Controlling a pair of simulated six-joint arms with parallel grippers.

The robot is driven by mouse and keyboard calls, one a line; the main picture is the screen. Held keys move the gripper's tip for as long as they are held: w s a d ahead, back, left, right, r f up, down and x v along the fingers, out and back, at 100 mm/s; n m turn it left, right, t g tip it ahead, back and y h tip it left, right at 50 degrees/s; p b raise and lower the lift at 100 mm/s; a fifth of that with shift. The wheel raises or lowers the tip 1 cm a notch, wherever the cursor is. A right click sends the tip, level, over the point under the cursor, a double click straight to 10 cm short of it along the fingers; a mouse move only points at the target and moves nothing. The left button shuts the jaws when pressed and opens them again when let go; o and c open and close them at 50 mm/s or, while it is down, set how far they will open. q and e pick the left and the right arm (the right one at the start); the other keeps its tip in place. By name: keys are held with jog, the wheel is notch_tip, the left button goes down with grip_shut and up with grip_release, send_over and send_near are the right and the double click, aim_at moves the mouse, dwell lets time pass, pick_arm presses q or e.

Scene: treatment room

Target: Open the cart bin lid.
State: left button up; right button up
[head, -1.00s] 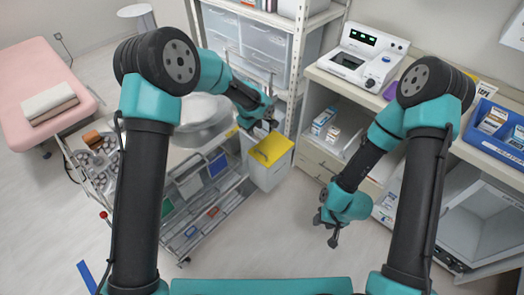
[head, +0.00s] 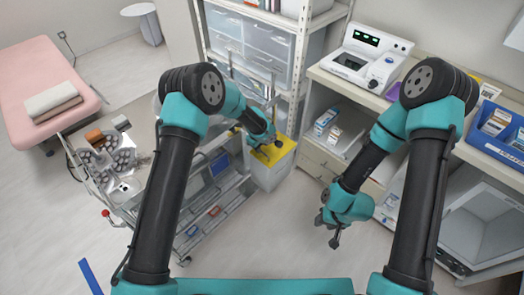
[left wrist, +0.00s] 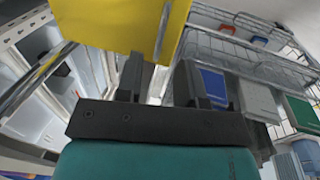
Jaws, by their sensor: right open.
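The cart bin (head: 270,175) is a white box with a yellow lid (head: 284,148), beside the metal cart. The lid looks closed in the head view, though my gripper covers part of it. My left gripper (head: 264,149) is at the lid's left part, close over it; contact cannot be told. In the left wrist view the yellow lid (left wrist: 105,22) fills the top, just beyond the two spread fingers (left wrist: 160,80), with nothing seen between them. My right gripper (head: 329,236) is open and empty above the floor, right of the bin.
The metal cart (head: 205,205) with several boxes and a tray stands left of the bin. A shelf rack (head: 300,60) is behind, and a counter (head: 430,95) with a device is at right.

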pick_arm(q)
jog(key=shift+w+d+f, duration=0.15)
jog(key=shift+d+f, duration=0.05)
jog(key=shift+f, duration=0.9)
jog(key=shift+w+d+f, duration=0.15)
jog(key=shift+f, duration=0.95)
grip_shut()
